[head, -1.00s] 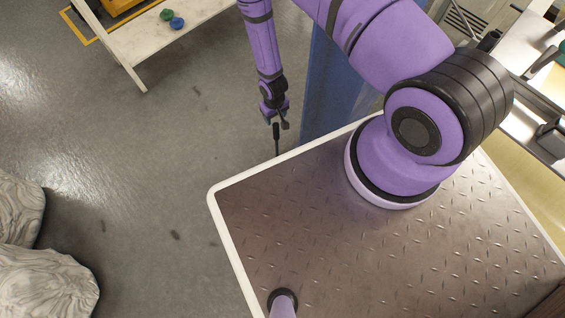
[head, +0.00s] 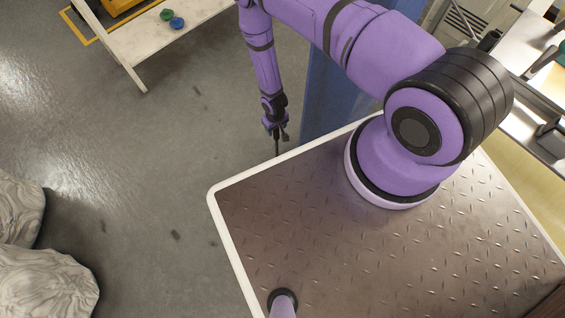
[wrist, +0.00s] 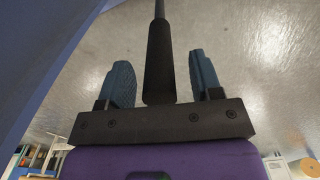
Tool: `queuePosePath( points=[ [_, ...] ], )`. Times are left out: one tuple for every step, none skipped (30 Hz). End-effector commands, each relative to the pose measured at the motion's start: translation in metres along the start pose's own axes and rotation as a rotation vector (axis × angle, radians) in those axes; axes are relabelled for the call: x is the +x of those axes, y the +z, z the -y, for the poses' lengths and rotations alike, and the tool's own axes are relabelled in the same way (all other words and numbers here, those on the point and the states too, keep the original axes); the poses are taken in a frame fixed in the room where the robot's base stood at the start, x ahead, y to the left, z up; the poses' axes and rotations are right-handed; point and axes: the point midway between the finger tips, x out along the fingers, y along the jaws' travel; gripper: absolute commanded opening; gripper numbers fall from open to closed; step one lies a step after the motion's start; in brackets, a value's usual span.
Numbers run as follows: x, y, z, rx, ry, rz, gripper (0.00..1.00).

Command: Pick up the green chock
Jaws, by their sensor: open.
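A small green object (head: 167,14), which seems to be the green chock, lies on a pale bench (head: 125,58) at the top left of the head view. It is small and its exact shape is hard to make out. My gripper (head: 277,136) hangs well to the right of it and lower in the picture, near the platform's edge. In the wrist view the two blue-grey fingers (wrist: 160,82) are spread apart. A dark rod with a thick grip (wrist: 158,62) stands between them, apart from both fingers; I cannot tell whether it is fixed to the gripper. The green chock does not show in the wrist view.
A blue object (head: 177,23) lies beside the green one on the bench. A blue column (head: 335,85) stands right of my gripper. Pale crumpled shapes (head: 45,285) sit at the lower left. The grey floor (head: 130,160) between is mostly clear.

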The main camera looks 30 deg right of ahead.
Motion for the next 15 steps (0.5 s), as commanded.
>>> queuePosePath(
  points=[
    [-0.0002,0.0000,0.0000,0.000,0.000,0.000,0.59],
    [-0.0002,0.0000,0.0000,0.000,0.000,0.000,0.59],
    [-0.0003,0.0000,0.0000,0.000,0.000,0.000,0.59],
    [-0.0003,0.0001,0.0000,0.000,0.000,0.000,0.52],
    [-0.0003,0.0001,0.0000,0.000,0.000,0.000,0.45],
    [-0.0003,0.0001,0.0000,0.000,0.000,0.000,0.36],
    [-0.0004,0.0001,0.0000,0.000,0.000,0.000,0.29],
    [-0.0004,0.0001,0.0000,0.000,0.000,0.000,0.22],
    [-0.0004,0.0001,0.0000,0.000,0.000,0.000,0.13],
    [-0.0004,0.0001,0.0000,0.000,0.000,0.000,0.06],
    [-0.0004,0.0001,0.0000,0.000,0.000,0.000,0.00],
    [-0.0004,0.0001,0.0000,0.000,0.000,0.000,0.00],
    [-0.0004,0.0001,0.0000,0.000,0.000,0.000,0.00],
    [-0.0004,0.0001,0.0000,0.000,0.000,0.000,0.00],
    [-0.0005,0.0002,0.0000,0.000,0.000,0.000,0.00]
  ],
)
